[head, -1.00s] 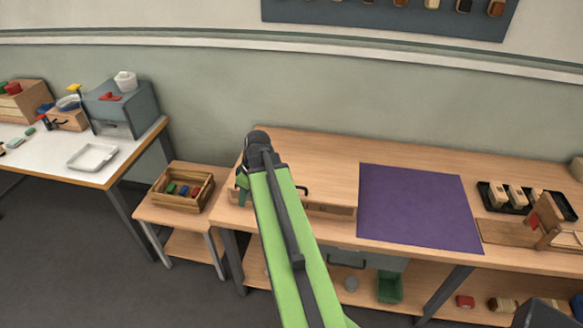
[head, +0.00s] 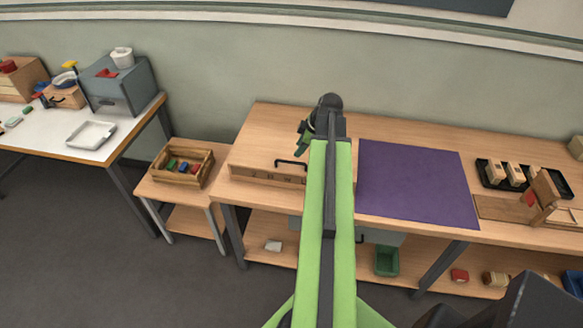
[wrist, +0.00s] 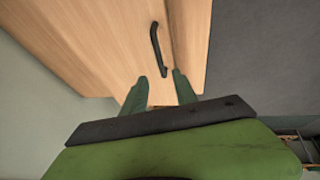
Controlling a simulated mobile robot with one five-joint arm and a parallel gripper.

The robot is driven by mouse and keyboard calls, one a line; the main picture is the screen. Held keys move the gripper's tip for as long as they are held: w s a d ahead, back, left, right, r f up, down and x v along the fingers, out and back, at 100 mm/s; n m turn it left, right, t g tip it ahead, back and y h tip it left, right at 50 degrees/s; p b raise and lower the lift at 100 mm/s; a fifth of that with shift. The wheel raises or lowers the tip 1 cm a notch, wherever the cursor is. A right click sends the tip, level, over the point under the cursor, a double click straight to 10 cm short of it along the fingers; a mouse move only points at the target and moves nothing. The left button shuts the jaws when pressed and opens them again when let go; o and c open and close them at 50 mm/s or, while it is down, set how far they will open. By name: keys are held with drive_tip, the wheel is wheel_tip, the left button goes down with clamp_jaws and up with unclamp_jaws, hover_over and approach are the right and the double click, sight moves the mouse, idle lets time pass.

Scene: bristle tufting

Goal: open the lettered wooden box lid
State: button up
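The lettered wooden box (head: 262,175) is low and long at the left front of the wooden workbench. Dark characters show on its front face, and my arm hides its right end. A black bar handle (head: 291,161) stands at its top; its lid looks closed. My gripper (head: 301,148) is above the bench, just behind and right of the handle, with its fingers partly seen.
A purple mat (head: 415,185) lies right of my arm. Beyond it are a black tray with wooden blocks (head: 508,183) and a wooden fixture (head: 545,195). A small stand with a crate of coloured pieces (head: 182,181) is left of the bench.

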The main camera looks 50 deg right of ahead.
sight(292, 162)
drive_tip(key=b+x, duration=0.7)
drive_tip(key=x, duration=0.2)
drive_tip(key=shift+w+f, duration=0.1)
drive_tip(key=shift+f, duration=0.15)
drive_tip(key=shift+r, duration=0.1)
clamp_jaws()
drive_tip(key=shift+d, duration=0.1)
idle(0.8)
